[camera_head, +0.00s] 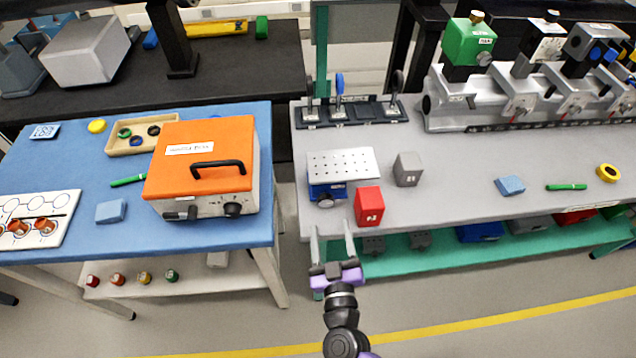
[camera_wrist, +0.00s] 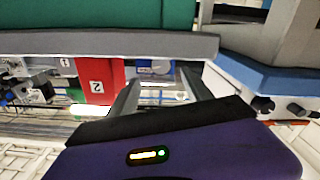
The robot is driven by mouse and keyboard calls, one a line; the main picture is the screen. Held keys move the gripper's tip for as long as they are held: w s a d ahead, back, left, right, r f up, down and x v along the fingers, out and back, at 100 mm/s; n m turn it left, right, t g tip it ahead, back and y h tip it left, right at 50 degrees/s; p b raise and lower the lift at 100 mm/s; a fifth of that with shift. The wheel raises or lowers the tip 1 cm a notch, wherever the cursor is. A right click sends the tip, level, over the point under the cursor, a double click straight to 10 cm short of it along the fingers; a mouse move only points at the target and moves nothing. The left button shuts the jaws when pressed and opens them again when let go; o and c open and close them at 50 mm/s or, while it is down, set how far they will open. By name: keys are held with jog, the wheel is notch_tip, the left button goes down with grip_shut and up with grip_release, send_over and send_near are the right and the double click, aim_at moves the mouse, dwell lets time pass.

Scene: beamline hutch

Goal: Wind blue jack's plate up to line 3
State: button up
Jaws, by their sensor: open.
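The blue jack (camera_head: 322,190) stands at the left front of the grey bench, under a perforated silver plate (camera_head: 342,162). The plate sits low and level, close above the blue body. A dark knob (camera_head: 325,203) shows on the jack's front. I cannot make out any scale lines or line 3. My gripper (camera_head: 332,229) is open and empty, just off the bench's front edge and in front of the jack, not touching it. In the wrist view, which looks upside down, a bit of the blue jack (camera_wrist: 155,65) shows between the fingers (camera_wrist: 160,80).
A red block marked 2 (camera_head: 369,206) stands close to the right of the jack; a grey block (camera_head: 408,169) is behind it. A row of small levers (camera_head: 352,111) stands at the back. The blue table (camera_head: 85,238) with an orange-lidded box (camera_head: 200,150) is left across a gap.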

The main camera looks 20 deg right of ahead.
aim_at(326, 203)
jog(key=shift+a+r+n, duration=0.1)
jog(key=shift+n, duration=0.2)
jog(key=shift+w, duration=0.35)
jog(key=shift+x, duration=3.6)
grip_shut()
